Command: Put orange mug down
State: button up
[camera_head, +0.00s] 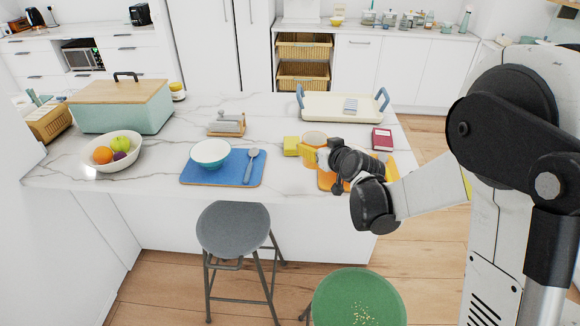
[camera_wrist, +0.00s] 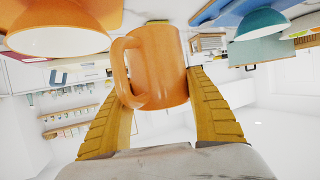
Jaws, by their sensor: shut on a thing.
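The orange mug (camera_wrist: 158,68) sits between the two yellow fingers of my gripper (camera_wrist: 160,76) in the wrist view, with its handle to the left. The wrist picture appears upside down. In the head view the mug (camera_head: 313,138) is at the right part of the island, and my gripper (camera_head: 318,153) is shut on it from the near right side. I cannot tell whether its base touches the counter. An orange mat (camera_head: 326,181) lies just nearer, partly hidden by my arm. An orange bowl (camera_wrist: 55,30) shows beside the mug in the wrist view.
A blue mat (camera_head: 195,178) bears a teal bowl (camera_head: 211,153) and a spoon (camera_head: 250,166). A red box (camera_head: 382,139) is at right. A cream tray (camera_head: 330,112) is behind. Stools (camera_head: 233,229) stand in front.

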jog(key=shift+w+a+f+b, duration=0.45)
jog(key=shift+a+f+b, duration=0.2)
jog(key=shift+a+f, duration=0.75)
jog(key=shift+w+a+f+b, duration=0.55)
jog(key=shift+a+f, duration=0.55)
jog(key=shift+f, duration=0.45)
jog(key=shift+w+a+f+b, duration=0.4)
jog(key=shift+a+f+b, duration=0.3)
jog(key=shift+a+f, duration=0.7)
jog(key=shift+d, duration=0.2)
jog(key=shift+f, duration=0.2)
jog(key=o, duration=1.3)
jog(key=shift+o, duration=0.2)
